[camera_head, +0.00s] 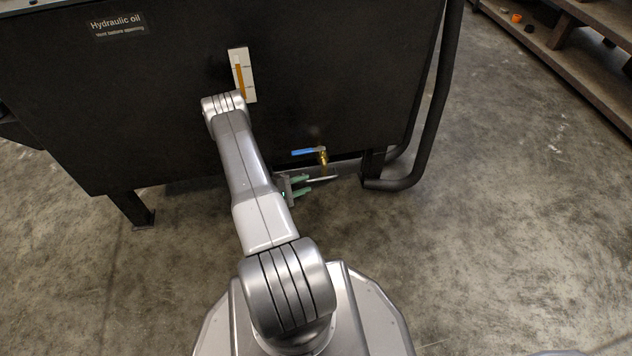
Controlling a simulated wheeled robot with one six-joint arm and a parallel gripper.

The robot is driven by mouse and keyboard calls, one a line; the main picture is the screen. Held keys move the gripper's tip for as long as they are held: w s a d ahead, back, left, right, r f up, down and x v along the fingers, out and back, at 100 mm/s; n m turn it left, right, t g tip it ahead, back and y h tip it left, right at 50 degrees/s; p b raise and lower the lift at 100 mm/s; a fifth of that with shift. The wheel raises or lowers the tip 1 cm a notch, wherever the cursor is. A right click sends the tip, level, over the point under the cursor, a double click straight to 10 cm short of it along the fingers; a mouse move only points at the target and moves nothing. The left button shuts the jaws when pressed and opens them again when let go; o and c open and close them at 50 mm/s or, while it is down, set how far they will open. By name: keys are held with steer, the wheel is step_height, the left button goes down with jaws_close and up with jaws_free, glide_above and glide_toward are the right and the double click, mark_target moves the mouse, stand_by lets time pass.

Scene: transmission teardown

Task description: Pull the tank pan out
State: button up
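The black hydraulic oil tank (330,90) stands on short legs. A brass drain valve (323,158) with a blue handle sticks out low on its front. Below the valve, a thin pale grey piece (322,178) shows near the floor; it looks like part of the tank pan, mostly hidden under the tank and behind my arm. My gripper (306,186) has green fingertips and is low by the tank's bottom edge, just left of this piece. Its two fingers look apart, with a gap between them. I cannot tell whether they touch the pan.
A black tube frame (437,110) curves down to the floor at the tank's right. A tank leg (133,209) stands at the left. A sight gauge (242,74) is on the tank front, close to my arm. Wooden shelving (585,60) is at the upper right. The floor to the right is clear.

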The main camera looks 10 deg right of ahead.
mark_target(316, 179)
steer(key=b+x, duration=0.1)
steer(key=x, duration=0.5)
steer(key=shift+a, duration=0.1)
jaws_close()
